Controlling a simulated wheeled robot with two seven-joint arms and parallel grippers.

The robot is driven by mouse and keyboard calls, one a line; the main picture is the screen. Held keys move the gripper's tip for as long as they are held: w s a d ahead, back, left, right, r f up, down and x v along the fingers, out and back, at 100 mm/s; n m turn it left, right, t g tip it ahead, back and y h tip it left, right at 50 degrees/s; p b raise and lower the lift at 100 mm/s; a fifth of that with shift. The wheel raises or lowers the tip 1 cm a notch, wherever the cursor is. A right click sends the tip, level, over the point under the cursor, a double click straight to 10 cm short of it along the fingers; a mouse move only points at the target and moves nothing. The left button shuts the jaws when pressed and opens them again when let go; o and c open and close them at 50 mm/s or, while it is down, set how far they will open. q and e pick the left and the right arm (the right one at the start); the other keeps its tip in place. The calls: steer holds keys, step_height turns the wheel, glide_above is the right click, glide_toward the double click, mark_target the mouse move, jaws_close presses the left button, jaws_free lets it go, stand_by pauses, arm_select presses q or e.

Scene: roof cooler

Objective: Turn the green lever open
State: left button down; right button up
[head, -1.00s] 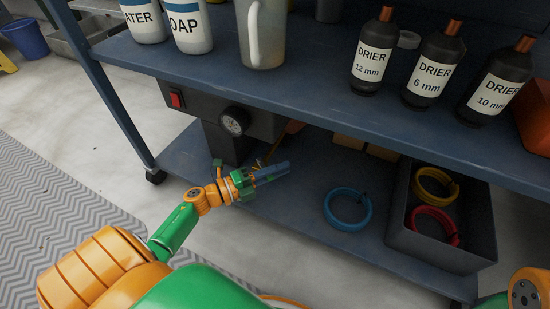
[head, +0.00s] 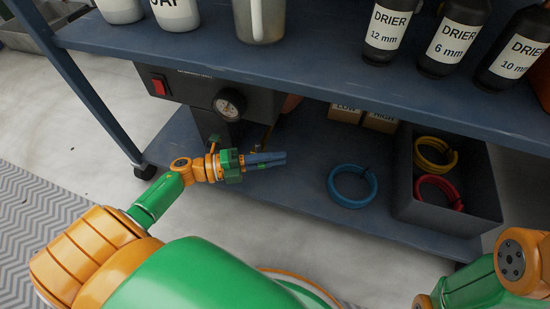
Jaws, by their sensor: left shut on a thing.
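My left gripper (head: 280,159) reaches in from the left, below the upper shelf and in front of the vacuum pump unit with its round gauge (head: 229,104). Its blue-grey fingers point right and are close together, shut on a small green piece, which I take to be the green lever (head: 262,167). Only a bit of it shows; the fingers hide the rest, and I cannot tell its angle. My right gripper is out of view; only part of my right arm shows at the lower right.
A blue hose coil (head: 353,203) lies on the lower shelf (head: 300,205), right of my left gripper. A dark bin (head: 455,215) holds yellow and red coils. Boxes marked LOW and HIGH (head: 380,122) stand behind. The upper shelf (head: 330,75) carries several bottles.

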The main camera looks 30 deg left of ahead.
arm_select(q)
steer(key=shift+a, duration=0.15)
steer(key=c, duration=0.9)
jaws_free()
steer(key=p+v, duration=0.1)
steer(key=v, duration=0.6)
